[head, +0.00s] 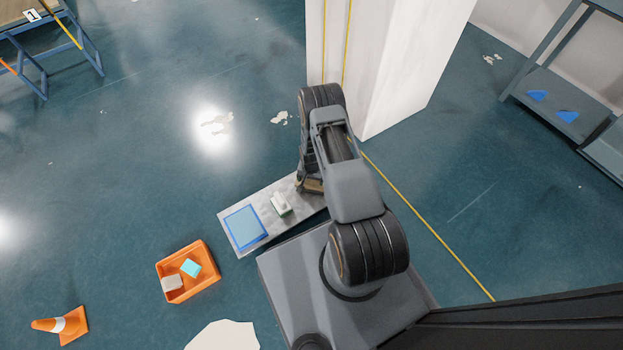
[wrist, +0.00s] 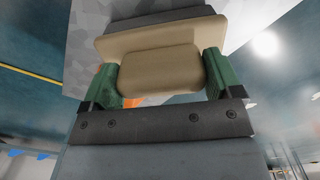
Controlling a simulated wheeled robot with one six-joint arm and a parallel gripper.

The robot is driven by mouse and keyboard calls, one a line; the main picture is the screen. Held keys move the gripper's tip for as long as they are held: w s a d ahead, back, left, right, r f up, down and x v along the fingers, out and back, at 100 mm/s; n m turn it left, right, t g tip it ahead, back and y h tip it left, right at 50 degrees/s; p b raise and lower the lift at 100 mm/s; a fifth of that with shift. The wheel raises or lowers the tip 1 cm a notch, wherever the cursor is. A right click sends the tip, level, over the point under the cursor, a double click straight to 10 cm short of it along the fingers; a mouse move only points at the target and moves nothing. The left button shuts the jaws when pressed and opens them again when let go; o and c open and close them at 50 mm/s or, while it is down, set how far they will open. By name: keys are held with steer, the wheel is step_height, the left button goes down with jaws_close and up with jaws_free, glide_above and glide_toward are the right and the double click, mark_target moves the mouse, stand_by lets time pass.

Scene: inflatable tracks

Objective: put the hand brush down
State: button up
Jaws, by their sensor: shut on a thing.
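The hand brush (wrist: 160,70) has a tan body and handle, with a dark strip, likely its bristles, along its far side. My gripper (wrist: 161,78) is shut on it, with one green finger at each side of the handle. In the head view the brush (head: 313,186) shows only as a small brown patch below my arm, over the right part of a grey speckled bench top (head: 262,200). The arm hides most of it and the fingers. I cannot tell whether the brush touches the bench.
On the bench, a blue square (head: 246,228) lies at the left and a small white-and-green object (head: 281,204) lies between it and the brush. An orange crate (head: 205,286) with small blocks stands on the floor. A white pillar (head: 390,60) rises behind my arm.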

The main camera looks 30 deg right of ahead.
steer(key=shift+f, duration=0.2)
steer(key=o, duration=0.6)
steer(key=shift+o, duration=0.2)
step_height(320, 180, up, 12)
steer(key=p, duration=0.5)
steer(key=shift+r, duration=0.25)
